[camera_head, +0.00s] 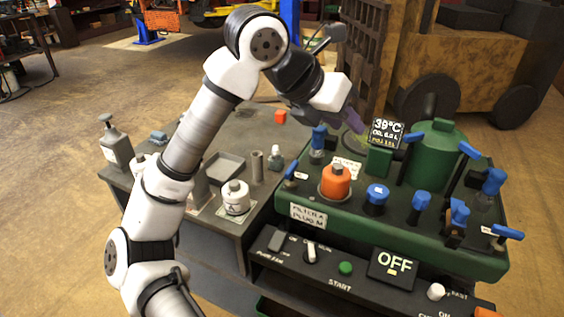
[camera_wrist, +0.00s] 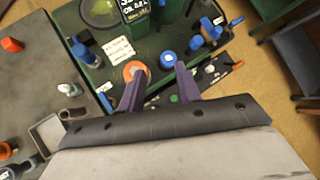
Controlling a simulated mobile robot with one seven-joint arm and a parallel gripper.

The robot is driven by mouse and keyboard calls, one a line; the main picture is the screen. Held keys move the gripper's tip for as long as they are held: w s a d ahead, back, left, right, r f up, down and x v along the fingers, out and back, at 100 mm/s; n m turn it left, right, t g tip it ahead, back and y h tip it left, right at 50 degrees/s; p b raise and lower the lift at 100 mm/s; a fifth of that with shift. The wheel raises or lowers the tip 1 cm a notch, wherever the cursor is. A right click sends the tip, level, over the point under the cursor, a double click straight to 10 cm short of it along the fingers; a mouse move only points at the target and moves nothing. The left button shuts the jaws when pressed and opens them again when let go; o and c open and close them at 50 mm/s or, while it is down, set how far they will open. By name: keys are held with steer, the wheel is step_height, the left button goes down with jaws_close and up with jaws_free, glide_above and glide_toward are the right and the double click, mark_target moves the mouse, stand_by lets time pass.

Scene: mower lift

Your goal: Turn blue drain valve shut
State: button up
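Several blue-handled valves sit on the green machine top; labels are too small to tell which is the drain valve. In the head view one blue handle (camera_head: 319,137) stands at the back left, one (camera_head: 291,169) at the left edge, and others (camera_head: 420,201) (camera_head: 508,232) to the right. A round blue cap (camera_head: 377,194) sits beside the orange filter (camera_head: 335,181); in the wrist view the cap (camera_wrist: 168,60) and filter (camera_wrist: 135,71) lie below my fingers. My gripper (camera_head: 353,119) is above the machine's back left, its purple fingers apart and empty in the wrist view (camera_wrist: 160,80).
A display (camera_head: 386,133) reads 39°C; a panel screen (camera_head: 391,265) reads OFF. A green tank (camera_head: 432,155) rises at the back right. The grey table (camera_head: 262,125) at left holds a white canister (camera_head: 235,197), a tray (camera_head: 222,167) and a pump bottle (camera_head: 115,145). A brown vehicle stands behind.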

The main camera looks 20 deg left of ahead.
mark_target(292, 167)
steer(key=a+f+n+g+y, duration=0.2)
steer(key=a+f+n+y, duration=0.3)
steer(key=a, duration=0.6)
steer(key=shift+m+y, duration=0.4)
steer(key=shift+m, duration=0.3)
steer(key=p+x, duration=0.1)
steer(key=x, duration=1.2)
steer(key=shift+d+p, duration=0.2)
steer(key=shift+p, duration=0.2)
steer(key=shift+c, duration=0.3)
jaws_close()
